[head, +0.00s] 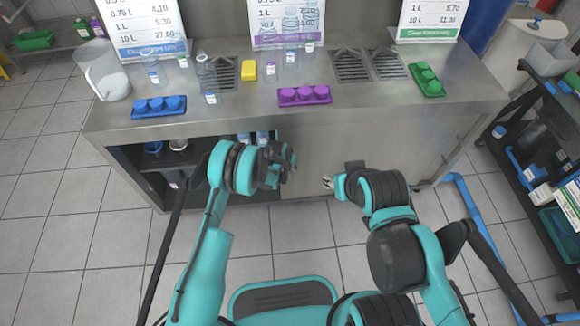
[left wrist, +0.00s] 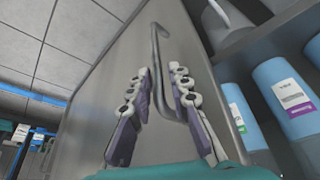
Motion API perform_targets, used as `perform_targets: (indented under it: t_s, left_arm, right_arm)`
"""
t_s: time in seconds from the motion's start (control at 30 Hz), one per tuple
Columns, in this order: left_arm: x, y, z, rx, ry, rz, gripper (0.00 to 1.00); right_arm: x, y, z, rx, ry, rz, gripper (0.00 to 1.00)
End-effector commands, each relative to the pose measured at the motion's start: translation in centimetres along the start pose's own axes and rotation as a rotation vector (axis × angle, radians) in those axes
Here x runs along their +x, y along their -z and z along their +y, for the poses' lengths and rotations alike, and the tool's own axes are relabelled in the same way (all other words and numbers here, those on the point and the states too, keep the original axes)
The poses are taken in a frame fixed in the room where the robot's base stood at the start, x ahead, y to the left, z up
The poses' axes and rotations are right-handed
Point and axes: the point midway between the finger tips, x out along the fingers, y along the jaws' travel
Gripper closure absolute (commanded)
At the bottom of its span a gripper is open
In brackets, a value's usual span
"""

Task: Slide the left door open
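The cabinet's left part stands open, showing a dark shelf space (head: 140,165). A steel door panel (head: 335,145) covers the front to the right; I cannot tell whether one or two doors overlap there. In the left wrist view a bent grey bar handle (left wrist: 156,45) stands on a steel door face (left wrist: 105,75). My left gripper (head: 284,160) is at the panel's edge by the opening. Its fingers (left wrist: 161,75) are spread apart on either side of the handle, with gaps visible. My right gripper (head: 328,183) is in front of the panel, its fingers too small to judge.
Blue bottles (left wrist: 282,88) stand inside the cabinet beside the handle. The steel counter (head: 215,115) carries blue, purple and green cap trays, several bottles, a yellow block and signs. A dark shelf rack (head: 548,105) stands at right.

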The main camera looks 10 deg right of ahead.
Motion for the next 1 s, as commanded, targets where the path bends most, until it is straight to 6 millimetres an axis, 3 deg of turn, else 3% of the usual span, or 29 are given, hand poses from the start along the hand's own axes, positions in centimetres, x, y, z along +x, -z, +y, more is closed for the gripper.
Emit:
perform_targets:
  t_s: [0.27,0.7,1.0]
  left_arm:
    - [-1.9,0.0,0.0,-0.001,-0.001,0.0,0.81]
    - [-10.3,0.0,0.0,-0.001,0.0,0.0,0.81]
    - [-12.0,0.0,0.0,0.0,0.0,0.0,0.81]
  right_arm:
    - [0.0,0.0,0.0,0.0,0.0,0.0,0.6]
    - [0.0,0.0,0.0,0.0,0.0,0.0,0.6]
    - [0.0,0.0,0.0,0.0,0.0,0.0,0.6]
